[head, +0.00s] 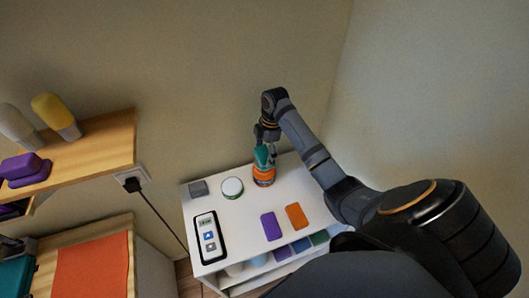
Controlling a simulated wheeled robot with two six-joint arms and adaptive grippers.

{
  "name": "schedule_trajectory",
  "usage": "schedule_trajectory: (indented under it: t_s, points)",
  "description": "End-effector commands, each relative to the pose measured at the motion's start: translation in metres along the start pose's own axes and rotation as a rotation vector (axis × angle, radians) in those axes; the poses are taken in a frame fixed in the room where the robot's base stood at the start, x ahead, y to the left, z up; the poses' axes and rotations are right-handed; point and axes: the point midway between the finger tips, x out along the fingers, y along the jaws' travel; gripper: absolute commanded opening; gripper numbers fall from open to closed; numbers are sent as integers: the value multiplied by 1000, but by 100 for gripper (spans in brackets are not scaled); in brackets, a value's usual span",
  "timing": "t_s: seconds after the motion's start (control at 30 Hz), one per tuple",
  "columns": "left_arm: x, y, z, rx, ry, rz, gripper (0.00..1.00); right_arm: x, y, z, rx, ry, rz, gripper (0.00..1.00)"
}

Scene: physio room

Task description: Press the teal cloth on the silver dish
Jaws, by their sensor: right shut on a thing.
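My right gripper (264,147) reaches down over the back of the white cart, shut on the teal cloth (262,156). The cloth is bunched under the fingers and partly hidden by them. Directly below it is a round orange thing with a dark band (264,176); whether the cloth touches it I cannot tell. A pale round dish-like thing with a dark green rim (232,187) stands to its left. I cannot tell for sure which thing is the silver dish. My left gripper does not show.
On the white cart top (240,220) are a grey block (198,188), a black-framed panel (209,237), a purple pad (271,226) and an orange pad (297,216). A wooden shelf (100,145) with purple blocks (25,168) stands left. A dark cord hangs from the wall socket (131,181).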

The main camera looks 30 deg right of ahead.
Motion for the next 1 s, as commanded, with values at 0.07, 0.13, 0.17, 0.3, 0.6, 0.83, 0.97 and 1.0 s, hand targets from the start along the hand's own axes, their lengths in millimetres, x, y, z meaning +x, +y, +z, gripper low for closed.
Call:
schedule_trajectory:
  t_s: [0.07, 0.13, 0.17, 0.3, 0.6, 0.83, 0.97, 1.0]
  points:
    - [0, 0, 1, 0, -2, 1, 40, 0, 0, 0, 0, 0, 0, 61]
    - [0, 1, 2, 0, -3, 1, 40, 0, 0, 0, 0, 0, 0, 61]
    - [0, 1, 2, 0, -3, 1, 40, 0, 0, 0, 0, 0, 0, 61]
    - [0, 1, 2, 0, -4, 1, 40, 0, 0, 0, 0, 0, 0, 61]
    - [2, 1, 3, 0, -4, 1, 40, 4, 0, 0, 0, 0, 0, 61]
    - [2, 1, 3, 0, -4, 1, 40, 7, 0, 1, 0, 0, 0, 61]
    - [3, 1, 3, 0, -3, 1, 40, 8, 0, 1, 0, 0, 0, 61]
    - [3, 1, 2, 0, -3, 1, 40, 9, 0, 1, 0, 0, 0, 61]
